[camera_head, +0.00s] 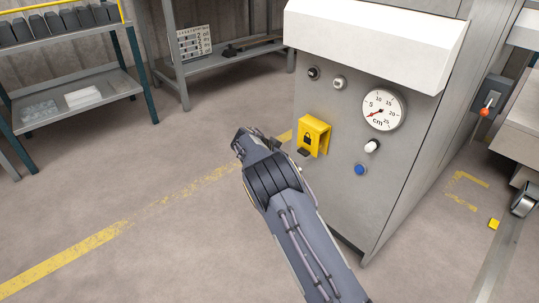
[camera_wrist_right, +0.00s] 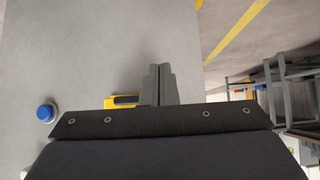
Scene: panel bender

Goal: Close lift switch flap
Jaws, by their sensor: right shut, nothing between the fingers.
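The lift switch flap is a yellow cover with a black padlock sign (camera_head: 313,134) on the grey machine's front panel. It stands out from the panel, with a small dark piece at its lower edge. How far it is open I cannot tell. My right arm reaches up from the bottom in the head view, its hand end left of the flap; its fingertips are not clear there. In the right wrist view my right gripper (camera_wrist_right: 160,84) is shut and empty, pointing along the panel. Part of the yellow flap (camera_wrist_right: 123,100) shows beside the fingers, partly hidden by the gripper body. My left gripper is out of view.
The panel also carries a dial gauge (camera_head: 383,110), a white-tipped switch (camera_head: 372,146), a blue button (camera_head: 360,169) and two small knobs above the flap. A white ledge (camera_head: 375,50) juts out above. Open floor lies to the left, before a shelf rack (camera_head: 75,100).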

